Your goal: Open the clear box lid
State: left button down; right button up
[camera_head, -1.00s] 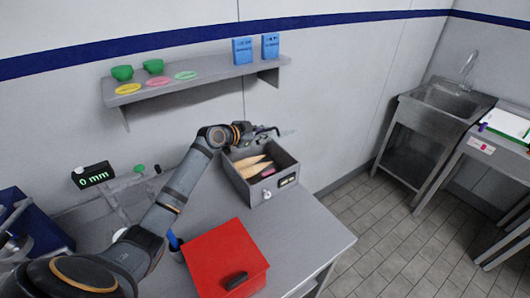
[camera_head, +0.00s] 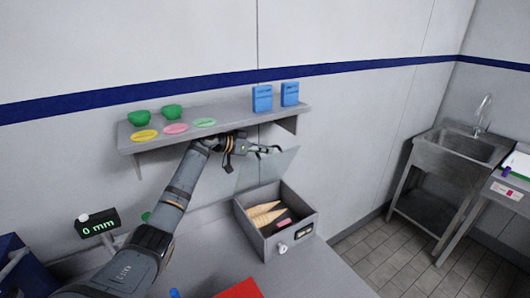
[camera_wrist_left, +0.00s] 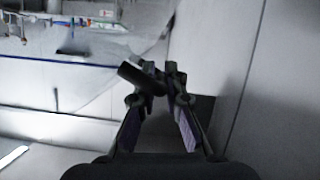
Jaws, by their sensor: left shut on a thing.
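The grey box (camera_head: 261,241) stands on the grey table with its top uncovered. Its clear lid (camera_head: 272,170) stands raised, roughly upright, at the box's back edge. Several tan cones and a small pink item lie inside. My left gripper (camera_head: 264,150) is at the lid's top edge, above and behind the box, under the wall shelf. In the left wrist view its fingers (camera_wrist_left: 155,74) are shut on a dark bar, the lid's handle (camera_wrist_left: 136,77). The lid itself is hard to make out there. My right gripper is not in view.
The wall shelf (camera_head: 215,127) is close above my left gripper, with green bowls, coloured discs and blue packs (camera_head: 263,98). A red object (camera_head: 239,290) is at the bottom edge. A sink (camera_head: 455,150) is at right.

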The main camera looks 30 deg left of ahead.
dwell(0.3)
pick_arm(q)
jog(key=c, duration=1.7)
grip_release()
jog(key=s+a, duration=0.2)
jog(key=s, duration=0.2)
jog(key=s+a, duration=0.3)
jog(key=s, duration=0.1)
jog(key=s+a+r, duration=0.1)
jog(key=s+a, duration=0.2)
jog(key=s, duration=0.1)
jog(key=shift+s+a, duration=0.2)
jog(key=shift+w+d, duration=0.1)
jog(key=shift+d, duration=0.05)
